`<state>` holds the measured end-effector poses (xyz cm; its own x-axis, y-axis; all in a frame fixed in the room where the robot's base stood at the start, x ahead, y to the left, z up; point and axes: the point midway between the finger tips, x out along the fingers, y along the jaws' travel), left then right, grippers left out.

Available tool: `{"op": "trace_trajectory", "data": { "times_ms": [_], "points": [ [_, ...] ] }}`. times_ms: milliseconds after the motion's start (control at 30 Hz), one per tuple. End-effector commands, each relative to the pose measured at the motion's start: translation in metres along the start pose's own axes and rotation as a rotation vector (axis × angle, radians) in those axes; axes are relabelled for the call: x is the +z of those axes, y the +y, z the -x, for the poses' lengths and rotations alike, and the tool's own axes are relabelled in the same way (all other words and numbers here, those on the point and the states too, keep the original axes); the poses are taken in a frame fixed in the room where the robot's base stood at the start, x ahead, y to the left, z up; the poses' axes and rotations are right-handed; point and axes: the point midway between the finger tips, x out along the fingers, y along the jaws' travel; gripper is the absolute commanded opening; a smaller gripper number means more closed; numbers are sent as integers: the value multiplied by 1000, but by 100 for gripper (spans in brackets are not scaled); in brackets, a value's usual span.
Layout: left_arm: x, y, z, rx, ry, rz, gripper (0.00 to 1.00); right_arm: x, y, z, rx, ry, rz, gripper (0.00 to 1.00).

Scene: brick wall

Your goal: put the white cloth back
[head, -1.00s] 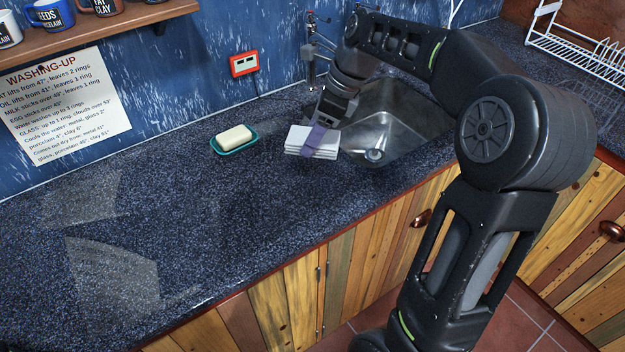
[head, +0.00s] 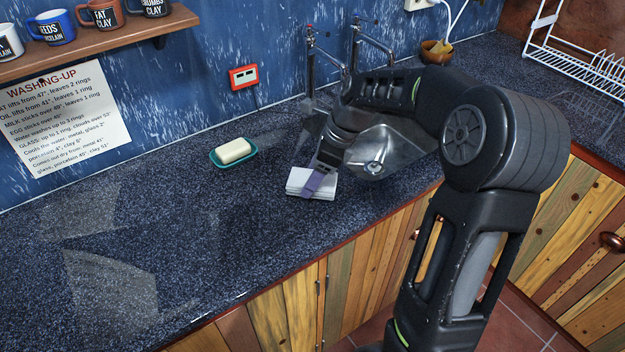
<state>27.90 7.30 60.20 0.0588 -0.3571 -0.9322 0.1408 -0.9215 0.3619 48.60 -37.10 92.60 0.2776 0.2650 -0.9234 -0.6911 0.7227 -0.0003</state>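The white cloth (head: 298,181) is a folded, layered pad at the counter's edge of the sink, left of the basin. My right gripper (head: 313,184) reaches down to it from above, with a purple finger lying across its top. The gripper appears shut on the cloth; the other finger is hidden. The cloth is at or very close to the counter top; I cannot tell whether it touches. My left gripper is not in view.
A soap bar (head: 233,150) lies in a green dish (head: 252,154) left of the cloth. The metal sink (head: 400,148) is right of it, partly behind my arm. Taps (head: 311,75) stand behind. The counter (head: 200,235) is clear at left and front. A dish rack (head: 585,65) stands far right.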

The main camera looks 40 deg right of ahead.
Motion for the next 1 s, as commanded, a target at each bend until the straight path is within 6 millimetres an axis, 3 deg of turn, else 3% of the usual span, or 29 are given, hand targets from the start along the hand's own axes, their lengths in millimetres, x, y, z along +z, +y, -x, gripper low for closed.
{"op": "trace_trajectory", "data": {
  "times_ms": [100, 500, 533, 767, 1000],
  "points": [
    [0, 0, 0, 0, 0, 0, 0, -5, 0, -13, 1, 1, -1, 23],
    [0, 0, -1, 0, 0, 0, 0, -7, 0, -17, 0, 0, 1, 23],
    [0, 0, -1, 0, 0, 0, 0, -7, 0, -17, 0, 0, 1, 62],
    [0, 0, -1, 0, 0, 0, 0, -7, 0, -17, 0, 0, 1, 81],
    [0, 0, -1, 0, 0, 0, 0, -7, 0, -16, 0, 0, 1, 83]
  ]
}}
